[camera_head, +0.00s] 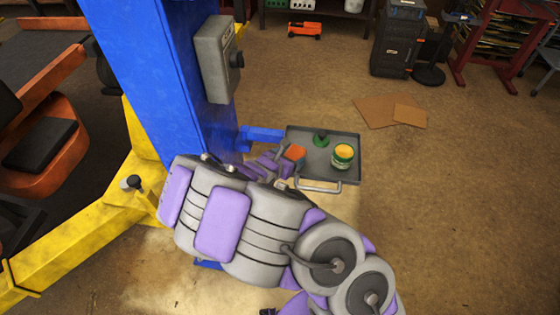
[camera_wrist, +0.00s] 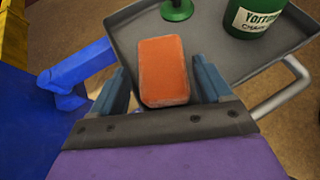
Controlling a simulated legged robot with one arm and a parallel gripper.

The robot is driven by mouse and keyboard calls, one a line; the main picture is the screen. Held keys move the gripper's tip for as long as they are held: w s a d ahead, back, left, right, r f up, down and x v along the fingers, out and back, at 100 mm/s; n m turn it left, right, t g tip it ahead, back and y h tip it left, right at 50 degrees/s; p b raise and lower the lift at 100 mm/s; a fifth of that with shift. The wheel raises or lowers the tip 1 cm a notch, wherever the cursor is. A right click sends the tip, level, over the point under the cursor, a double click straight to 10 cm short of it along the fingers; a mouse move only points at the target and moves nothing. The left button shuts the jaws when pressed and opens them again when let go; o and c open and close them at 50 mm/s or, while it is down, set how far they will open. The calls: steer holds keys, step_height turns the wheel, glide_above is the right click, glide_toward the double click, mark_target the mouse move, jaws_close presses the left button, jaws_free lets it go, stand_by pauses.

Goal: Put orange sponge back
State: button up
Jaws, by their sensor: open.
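The orange sponge (camera_wrist: 163,68) lies at the near left part of the grey tray (camera_wrist: 130,40) in the wrist view. It also shows in the head view (camera_head: 295,152), partly hidden by my arm. My gripper (camera_wrist: 162,85) is open, with one blue-grey finger on each side of the sponge. In the head view my purple and grey arm reaches to the tray's (camera_head: 350,175) near left corner and mostly hides the gripper.
A green can (camera_head: 342,157) with a yellow top and a small green round-based item (camera_head: 321,138) stand on the tray. A blue post (camera_head: 165,70) with a grey box (camera_head: 217,58) rises left of it.

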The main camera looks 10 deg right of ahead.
steer(key=p+v, duration=0.1)
steer(key=v, duration=0.6)
steer(key=shift+s+a+r, duration=0.15)
steer(key=shift+s+r, duration=0.1)
steer(key=shift+s, duration=0.05)
steer(key=s+d+r+m+g+h, duration=0.2)
steer(key=s+d+r+m+g, duration=0.1)
steer(key=s+d+r+m, duration=0.45)
steer(key=s+d+r+m+g+h, duration=0.1)
steer(key=s+d+r+m+g, duration=0.3)
steer(key=d+r+m, duration=0.45)
steer(key=s+m+g+y, duration=0.3)
steer(key=s+m+y, duration=0.35)
steer(key=s, duration=0.75)
steer(key=s+a+r+m+y, duration=0.2)
steer(key=s+a+m+y, duration=0.2)
steer(key=s+a, duration=0.5)
steer(key=shift+a+m+g, duration=0.3)
steer(key=shift+m+g, duration=0.1)
steer(key=shift+m, duration=0.35)
steer(key=shift+f, duration=0.15)
